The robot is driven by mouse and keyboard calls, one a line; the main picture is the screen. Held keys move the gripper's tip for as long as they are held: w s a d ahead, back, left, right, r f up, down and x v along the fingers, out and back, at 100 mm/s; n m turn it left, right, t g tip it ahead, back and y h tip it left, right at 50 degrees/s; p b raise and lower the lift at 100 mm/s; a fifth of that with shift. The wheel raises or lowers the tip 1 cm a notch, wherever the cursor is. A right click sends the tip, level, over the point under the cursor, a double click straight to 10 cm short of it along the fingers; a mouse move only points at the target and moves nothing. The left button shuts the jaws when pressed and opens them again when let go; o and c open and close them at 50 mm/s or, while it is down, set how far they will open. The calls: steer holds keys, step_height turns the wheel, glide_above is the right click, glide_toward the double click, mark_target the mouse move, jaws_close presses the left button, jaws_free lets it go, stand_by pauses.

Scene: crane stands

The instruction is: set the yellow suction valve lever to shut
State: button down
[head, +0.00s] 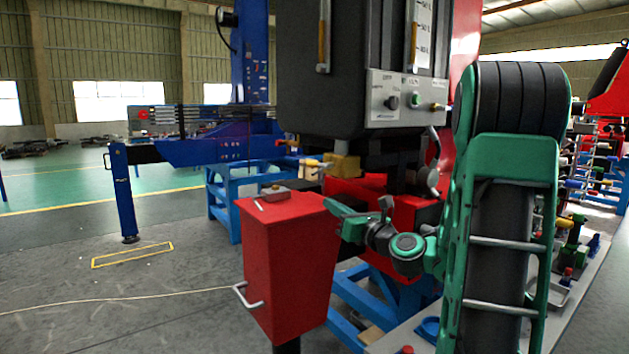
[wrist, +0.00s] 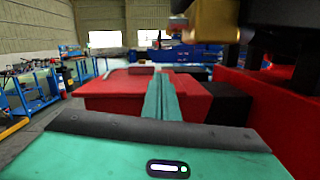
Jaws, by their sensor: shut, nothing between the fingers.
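A brass-yellow valve body (head: 342,167) sits under the dark tank in the head view. A small yellow lever (head: 312,163) sticks out from it to the left, roughly level. The valve body also shows blurred at the top right of the wrist view (wrist: 212,24), above and right of my fingers; the lever's set there is hard to tell. My green gripper (head: 332,206) is below the lever, by the red box's top right corner, apart from the lever. In the wrist view its two fingers (wrist: 160,88) are together with nothing between them, pointing forward over red surfaces.
A red box (head: 285,260) with a handle stands on a post left of my gripper. The dark tank (head: 335,70) with a control panel (head: 405,100) hangs above. Red housing and a blue frame (head: 355,300) lie below. Open floor (head: 150,290) is at the left.

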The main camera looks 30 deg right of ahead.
mark_target(318, 165)
steer(key=shift+m, duration=0.4)
steer(key=w, duration=0.3)
steer(key=w+r, duration=0.1)
steer(key=w, duration=0.2)
steer(key=w+r, duration=0.1)
steer(key=w, duration=0.2)
steer(key=shift+w+d, duration=0.15)
steer(key=shift+d, duration=0.2)
steer(key=shift+w+d+r, duration=0.15)
steer(key=shift+r, duration=0.4)
steer(key=shift+w+d+r, duration=0.1)
steer(key=shift+r, duration=0.45)
steer(key=shift+w+d+r, duration=0.15)
steer(key=shift+d+r, duration=0.1)
steer(key=shift+r, duration=0.6)
